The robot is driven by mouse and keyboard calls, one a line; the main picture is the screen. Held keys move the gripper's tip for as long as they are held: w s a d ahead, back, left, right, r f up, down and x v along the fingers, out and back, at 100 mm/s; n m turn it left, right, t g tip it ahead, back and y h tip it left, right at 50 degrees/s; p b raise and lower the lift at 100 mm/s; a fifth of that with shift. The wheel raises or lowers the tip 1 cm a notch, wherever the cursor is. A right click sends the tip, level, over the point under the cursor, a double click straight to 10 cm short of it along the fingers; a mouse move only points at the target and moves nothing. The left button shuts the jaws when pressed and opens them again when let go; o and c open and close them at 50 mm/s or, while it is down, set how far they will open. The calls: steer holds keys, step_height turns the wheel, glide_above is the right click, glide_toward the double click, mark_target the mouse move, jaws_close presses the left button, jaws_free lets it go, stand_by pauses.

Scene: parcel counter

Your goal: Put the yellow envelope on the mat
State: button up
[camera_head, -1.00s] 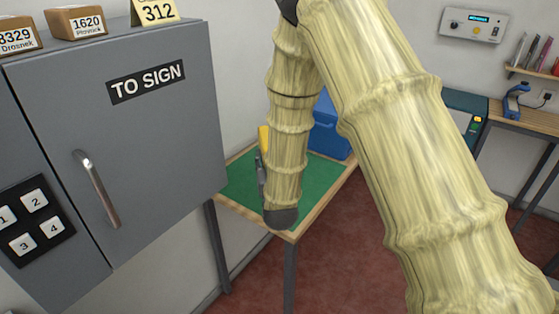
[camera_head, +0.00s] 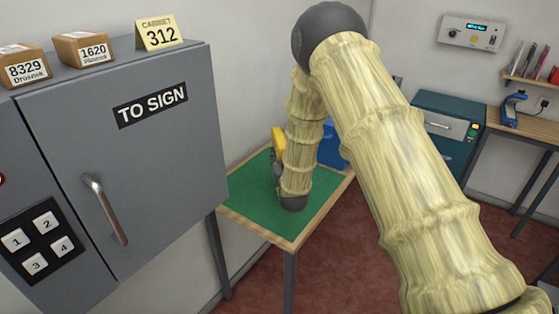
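The mat (camera_head: 248,191) is green and covers the top of a small wood-edged table in the middle of the view. My arm hangs over it and hides part of it. My gripper (camera_head: 278,172) is a small dark shape over the mat, mostly hidden behind my arm's lower links. A yellow piece (camera_head: 278,138), which looks like the yellow envelope, shows just above my gripper, close against it. The rest of it is hidden by my arm. I cannot see the fingertips or whether they close on it.
A grey cabinet (camera_head: 165,165) marked TO SIGN, with a handle and keypad, stands close on the left. A blue box (camera_head: 333,146) is at the mat's back right. A teal drawer unit (camera_head: 447,125) and a wooden bench (camera_head: 525,123) stand at the right.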

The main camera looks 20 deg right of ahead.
steer(key=shift+f+p, duration=0.3)
steer(key=shift+f, duration=1)
steer(key=o, duration=1.1)
steer(key=shift+o, duration=0.2)
steer(key=s+a+b, duration=0.1)
steer(key=s+b, duration=0.2)
steer(key=s, duration=0.9)
steer(key=shift+a, duration=0.25)
